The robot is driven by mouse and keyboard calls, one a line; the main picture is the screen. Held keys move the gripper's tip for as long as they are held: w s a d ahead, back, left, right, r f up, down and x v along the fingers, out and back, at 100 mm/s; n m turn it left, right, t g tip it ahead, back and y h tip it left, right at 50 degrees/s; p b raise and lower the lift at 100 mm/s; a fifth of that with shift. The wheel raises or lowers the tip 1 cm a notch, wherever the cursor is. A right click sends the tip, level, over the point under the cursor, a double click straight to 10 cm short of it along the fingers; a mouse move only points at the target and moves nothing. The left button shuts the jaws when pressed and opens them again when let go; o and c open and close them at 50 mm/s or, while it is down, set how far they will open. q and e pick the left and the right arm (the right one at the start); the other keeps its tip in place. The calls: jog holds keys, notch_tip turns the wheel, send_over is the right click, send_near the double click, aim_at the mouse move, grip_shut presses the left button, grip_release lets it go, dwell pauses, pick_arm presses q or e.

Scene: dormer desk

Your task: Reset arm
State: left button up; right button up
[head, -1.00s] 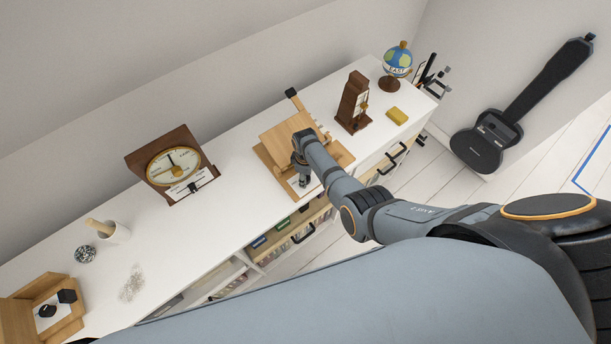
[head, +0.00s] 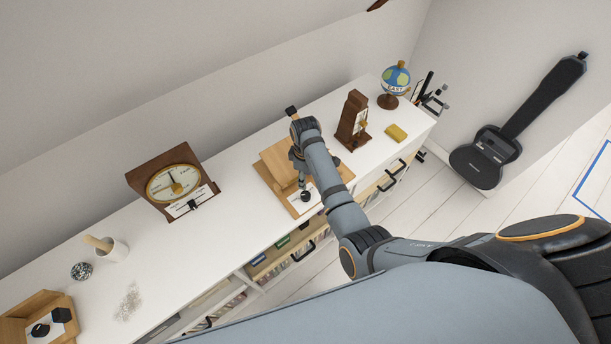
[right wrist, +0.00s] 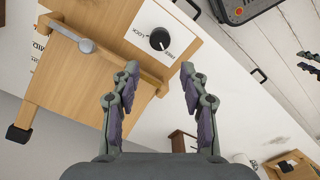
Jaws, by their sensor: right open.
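A wooden box-like device (head: 279,158) stands on the white desk, with a white label card and a black knob (head: 306,196) on its base. In the right wrist view the device (right wrist: 75,85) shows with its bar and grey-ended lever, and the knob (right wrist: 160,39) sits on its card. My right gripper (head: 301,181) is above the device in the head view, partly hidden by its own wrist. In the right wrist view its fingers (right wrist: 160,69) are apart, with nothing between them, clear of the knob. My left gripper is not in view.
A black guitar case (head: 492,150) leans on the wall.

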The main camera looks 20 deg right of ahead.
dwell(0.4)
jog(key=s+d+r+m+t+h, duration=0.1)
jog(key=s+d+r+m, duration=0.1)
jog(key=s+d+m, duration=0.4)
jog(key=s+d+r+m+t, duration=0.2)
jog(key=s+d, duration=0.2)
jog(key=s, duration=0.4)
jog(key=s+r+m, duration=0.2)
jog(key=s+r, duration=0.4)
notch_tip(320, 180, down, 35)
jog(key=s+d+b, duration=0.2)
jog(key=s+b, duration=0.1)
jog(key=b, duration=0.5)
jog(key=s+d+f+g+b, duration=0.1)
jog(key=s+f+b, duration=0.4)
jog(key=s+f, duration=1.2)
notch_tip(320, 180, down, 4)
jog(key=shift+s+m+g, duration=0.3)
jog(key=shift+s+g, duration=0.05)
jog(key=shift+g, duration=0.05)
